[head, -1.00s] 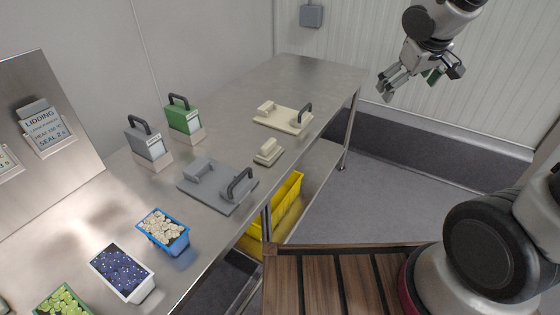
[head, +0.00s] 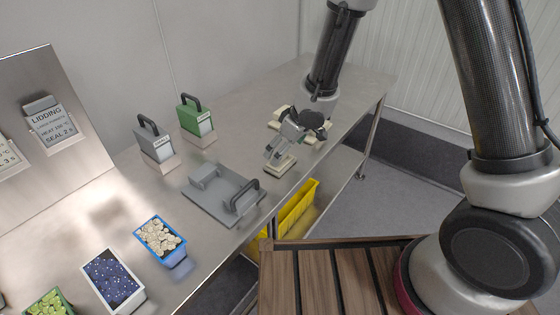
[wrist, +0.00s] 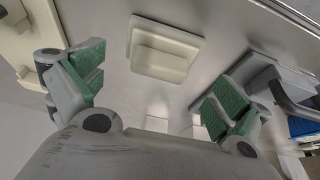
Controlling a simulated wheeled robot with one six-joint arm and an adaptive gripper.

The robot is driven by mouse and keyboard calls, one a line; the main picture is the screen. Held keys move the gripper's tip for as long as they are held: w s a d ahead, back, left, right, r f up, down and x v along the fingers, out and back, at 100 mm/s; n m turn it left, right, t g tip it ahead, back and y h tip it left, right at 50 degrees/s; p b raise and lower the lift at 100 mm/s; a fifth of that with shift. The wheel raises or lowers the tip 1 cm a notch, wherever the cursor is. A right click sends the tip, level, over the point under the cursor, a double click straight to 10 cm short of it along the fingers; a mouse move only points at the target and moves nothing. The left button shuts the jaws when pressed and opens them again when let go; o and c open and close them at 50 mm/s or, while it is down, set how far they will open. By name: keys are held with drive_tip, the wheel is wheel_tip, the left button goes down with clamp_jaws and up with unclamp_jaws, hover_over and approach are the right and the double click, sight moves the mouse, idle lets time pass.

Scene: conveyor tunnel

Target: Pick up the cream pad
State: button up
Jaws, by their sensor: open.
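The cream pad (head: 284,165), a small block on a wider cream base, lies on the steel table between the grey plate and the larger cream plate. My gripper (head: 273,151) is over it in the head view and partly hides it. In the wrist view the pad (wrist: 165,52) shows whole, ahead of and between the green-lined fingers of my gripper (wrist: 155,88). The fingers are spread and empty. Nothing shows them touching the pad.
The grey plate with a black handle (head: 213,201) lies close by on one side. The larger cream plate (head: 321,133) is partly hidden behind my gripper. Green (head: 196,117) and grey (head: 154,139) handled blocks stand farther back. Filled tubs, one blue-rimmed (head: 173,256), line the near table.

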sight(288, 160)
drive_tip(key=x, duration=0.4)
drive_tip(key=shift+s, duration=0.1)
drive_tip(key=c, duration=1.1)
drive_tip(key=shift+r, duration=0.1)
